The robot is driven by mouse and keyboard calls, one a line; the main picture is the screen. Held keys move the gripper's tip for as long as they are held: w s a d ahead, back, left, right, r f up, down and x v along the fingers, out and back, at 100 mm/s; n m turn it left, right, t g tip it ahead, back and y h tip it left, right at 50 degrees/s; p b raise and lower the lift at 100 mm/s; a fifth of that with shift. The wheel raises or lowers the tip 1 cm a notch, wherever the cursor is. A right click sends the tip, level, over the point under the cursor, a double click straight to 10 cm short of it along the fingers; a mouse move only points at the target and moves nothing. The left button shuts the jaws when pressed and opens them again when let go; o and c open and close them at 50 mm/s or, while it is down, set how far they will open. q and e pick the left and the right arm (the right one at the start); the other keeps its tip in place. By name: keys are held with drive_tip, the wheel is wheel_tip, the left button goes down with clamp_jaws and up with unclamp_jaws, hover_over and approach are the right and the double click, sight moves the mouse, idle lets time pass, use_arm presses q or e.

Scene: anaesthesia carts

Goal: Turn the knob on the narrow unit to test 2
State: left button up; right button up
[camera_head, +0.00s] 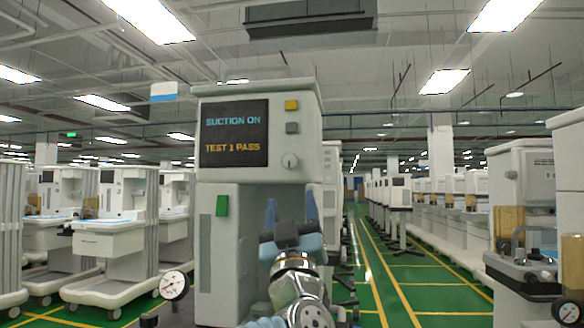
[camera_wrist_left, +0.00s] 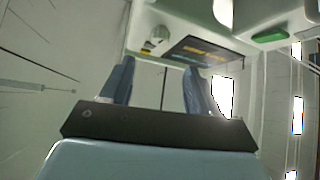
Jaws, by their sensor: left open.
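The narrow unit (camera_head: 255,185) stands straight ahead, a tall pale cabinet. Its dark screen (camera_head: 234,134) reads "SUCTION ON" and "TEST 1 PASS". A small round pale knob (camera_head: 290,161) sits right of the screen's lower corner. The knob (camera_wrist_left: 157,37) also shows in the left wrist view, beside the tilted screen (camera_wrist_left: 207,50). My left gripper (camera_head: 291,207) is below the knob, fingers pointing up, open and empty, apart from the knob. In the left wrist view its two blue fingers (camera_wrist_left: 158,78) are spread with nothing between them. My right gripper is not in view.
A yellow button (camera_head: 291,104) and a grey button (camera_head: 292,128) sit above the knob. A green switch (camera_head: 222,205) is lower left on the unit. A pressure gauge (camera_head: 174,285) stands at lower left. A green-floored aisle (camera_head: 400,270) is open to the right between rows of carts.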

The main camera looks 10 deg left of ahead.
sight(289, 166)
use_arm(q)
drive_tip(key=p+x, duration=0.4)
drive_tip(key=x, duration=0.7)
drive_tip(key=shift+w, duration=0.1)
drive_tip(key=shift+f, duration=0.1)
drive_tip(key=shift+c, duration=0.2)
drive_tip(key=c, duration=1)
drive_tip(key=shift+m, duration=0.3)
